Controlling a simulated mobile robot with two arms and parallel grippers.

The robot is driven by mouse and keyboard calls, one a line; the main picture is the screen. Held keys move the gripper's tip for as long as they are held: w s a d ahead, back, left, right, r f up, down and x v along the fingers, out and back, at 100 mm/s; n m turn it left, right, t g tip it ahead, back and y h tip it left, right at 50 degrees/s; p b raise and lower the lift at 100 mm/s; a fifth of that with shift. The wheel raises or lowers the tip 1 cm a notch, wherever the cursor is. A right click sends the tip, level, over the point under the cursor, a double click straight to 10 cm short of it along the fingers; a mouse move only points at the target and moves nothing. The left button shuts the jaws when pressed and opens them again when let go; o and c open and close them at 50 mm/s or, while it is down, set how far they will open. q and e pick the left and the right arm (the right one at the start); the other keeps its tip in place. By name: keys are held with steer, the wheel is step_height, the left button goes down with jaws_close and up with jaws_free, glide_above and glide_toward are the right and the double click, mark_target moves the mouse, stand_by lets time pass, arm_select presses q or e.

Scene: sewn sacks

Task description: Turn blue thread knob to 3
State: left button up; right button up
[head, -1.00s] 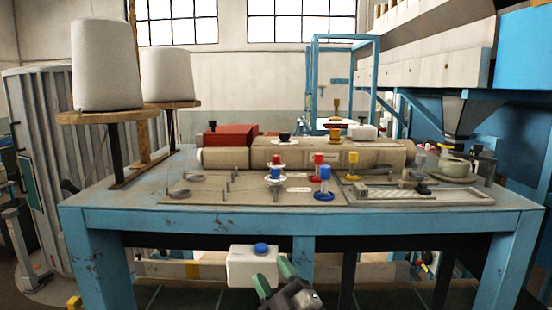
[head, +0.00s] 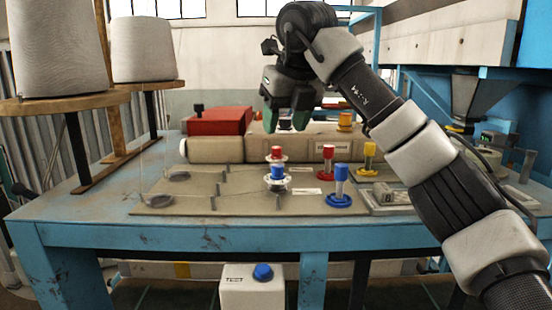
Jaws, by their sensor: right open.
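A blue knob (head: 278,172) sits on a white disc on the flat plate of the table, just in front of a red knob (head: 276,154) on a similar disc. Any numbers on the disc are too small to read. Another blue-topped post (head: 341,174) with a blue base ring stands to its right. My right gripper (head: 286,120) is open and empty, pointing down with its green fingertips. In the picture it is above the blue and red knobs and apart from them. My left gripper is not in view.
A red-topped post (head: 328,160) and a yellow-topped post (head: 369,156) stand on the right. A red box (head: 220,120) and a beige cylinder (head: 217,150) lie behind. White thread cones (head: 143,50) stand at left. A white box with a blue button (head: 263,272) hangs below the table edge.

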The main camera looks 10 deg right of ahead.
mark_target(278, 166)
steer(key=p+x, duration=0.1)
steer(key=x, duration=0.2)
steer(key=p+x, duration=0.1)
steer(key=x, duration=0.5)
steer(key=shift+d+p, duration=0.3)
steer(key=shift+p, duration=0.1)
steer(key=shift+w+f, duration=0.1)
steer(key=shift+f, duration=0.45)
steer(key=c, duration=0.9)
